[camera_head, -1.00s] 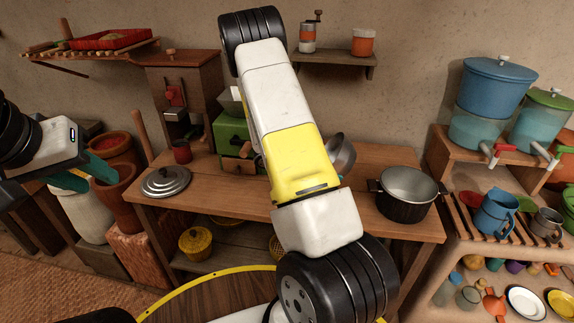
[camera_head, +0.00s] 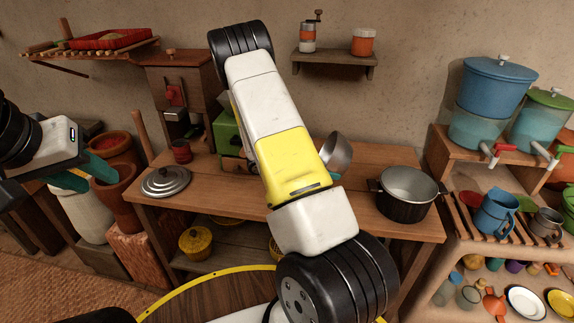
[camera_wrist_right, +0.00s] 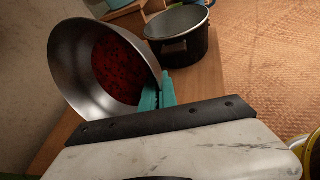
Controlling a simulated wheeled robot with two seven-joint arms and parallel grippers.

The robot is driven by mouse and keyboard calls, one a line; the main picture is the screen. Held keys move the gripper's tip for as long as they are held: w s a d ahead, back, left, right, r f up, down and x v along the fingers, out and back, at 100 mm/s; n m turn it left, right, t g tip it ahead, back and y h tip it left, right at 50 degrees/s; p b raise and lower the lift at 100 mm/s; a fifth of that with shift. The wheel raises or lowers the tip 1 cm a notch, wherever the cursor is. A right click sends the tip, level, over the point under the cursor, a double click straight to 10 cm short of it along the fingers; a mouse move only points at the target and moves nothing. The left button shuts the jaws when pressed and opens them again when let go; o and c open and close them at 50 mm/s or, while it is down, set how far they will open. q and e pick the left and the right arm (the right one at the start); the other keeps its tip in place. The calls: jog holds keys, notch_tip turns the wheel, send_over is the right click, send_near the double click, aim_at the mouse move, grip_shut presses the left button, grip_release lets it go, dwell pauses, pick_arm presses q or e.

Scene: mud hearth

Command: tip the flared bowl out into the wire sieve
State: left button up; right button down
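The flared bowl (camera_wrist_right: 62,72) is grey metal with dark red contents. In the right wrist view its rim is between the teal fingers of my right gripper (camera_wrist_right: 158,94), which are shut on it. My left gripper (camera_head: 85,175) is open and empty at the far left, in front of brown pots. I cannot make out the wire sieve; my right arm covers the middle of the table.
A black pot (camera_head: 405,208) stands at the right of the wooden table (camera_head: 372,238). A grey lid (camera_head: 165,181) and a red cup (camera_head: 181,151) are at its left. A green box (camera_head: 228,130) stands behind. A rack with a blue jug (camera_head: 495,213) is to the right.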

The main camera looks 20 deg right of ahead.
jog(key=shift+w+a+r+h, duration=0.1)
jog(key=shift+a+r+h, duration=0.15)
jog(key=shift+h, duration=0.25)
dwell(0.8)
jog(key=shift+w+a+r+n+g+h, duration=0.2)
jog(key=shift+w+a+h, duration=0.15)
jog(key=shift+a, duration=0.15)
jog(key=shift+w+a+r+n+g+h, duration=0.1)
jog(key=shift+w+a+r+g+h, duration=0.1)
jog(key=shift+w+a+h, duration=0.25)
dwell(1.2)
jog(key=shift+w+a+r+n+h+p, duration=0.2)
jog(key=shift+a+r+n+h+p, duration=0.15)
jog(key=shift+a+h, duration=0.45)
dwell(1.5)
